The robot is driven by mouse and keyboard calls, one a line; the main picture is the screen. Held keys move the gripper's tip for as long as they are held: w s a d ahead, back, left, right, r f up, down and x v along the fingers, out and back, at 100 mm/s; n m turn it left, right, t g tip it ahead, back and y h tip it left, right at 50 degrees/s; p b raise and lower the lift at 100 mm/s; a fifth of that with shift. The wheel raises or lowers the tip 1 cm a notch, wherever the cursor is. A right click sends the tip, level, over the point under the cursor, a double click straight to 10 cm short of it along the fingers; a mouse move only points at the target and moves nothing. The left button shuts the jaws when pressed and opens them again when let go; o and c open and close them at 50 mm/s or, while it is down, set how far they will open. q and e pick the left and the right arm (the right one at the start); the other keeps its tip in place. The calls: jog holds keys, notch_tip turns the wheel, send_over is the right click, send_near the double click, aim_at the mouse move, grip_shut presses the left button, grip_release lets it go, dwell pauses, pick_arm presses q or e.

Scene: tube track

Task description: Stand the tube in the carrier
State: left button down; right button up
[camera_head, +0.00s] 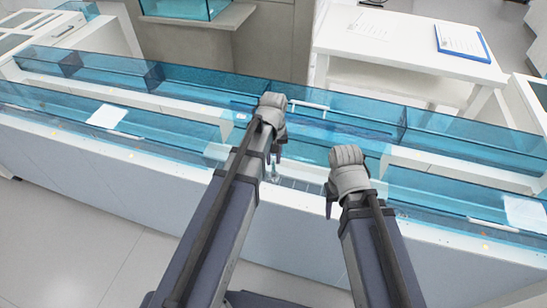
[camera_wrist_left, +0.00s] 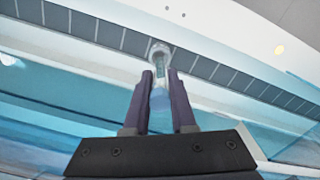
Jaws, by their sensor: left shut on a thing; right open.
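My left gripper (camera_head: 276,157) is shut on a clear tube (camera_head: 271,172), which hangs below its fingers near the front of the bench. In the left wrist view, my left gripper (camera_wrist_left: 161,95) has its two dark fingers on either side of the tube (camera_wrist_left: 159,64). The tube's round, pale far end lies over a dark segmented track (camera_wrist_left: 215,72); whether it touches the track, I cannot tell. My right gripper (camera_head: 334,202) is open and empty, right of the tube and nearer the front edge. I cannot make out a separate carrier in either view.
Blue see-through channel walls (camera_head: 190,82) run along the white bench (camera_head: 120,150) behind and beside the grippers. A white rod (camera_head: 308,104) lies behind my left gripper. A white table (camera_head: 405,45) with a blue clipboard (camera_head: 462,42) stands at the back right.

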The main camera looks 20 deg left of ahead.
pick_arm(q)
jog(key=shift+f+b, duration=0.55)
jog(key=shift+f, duration=0.05)
dwell(0.8)
jog(key=shift+f+b, duration=0.35)
jog(key=shift+f+b, duration=0.55)
dwell(0.5)
jog(key=c, duration=0.7)
grip_release()
jog(key=shift+o, duration=0.2)
jog(key=shift+r, duration=0.1)
notch_tip(320, 180, up, 8)
jog(key=p, duration=0.8)
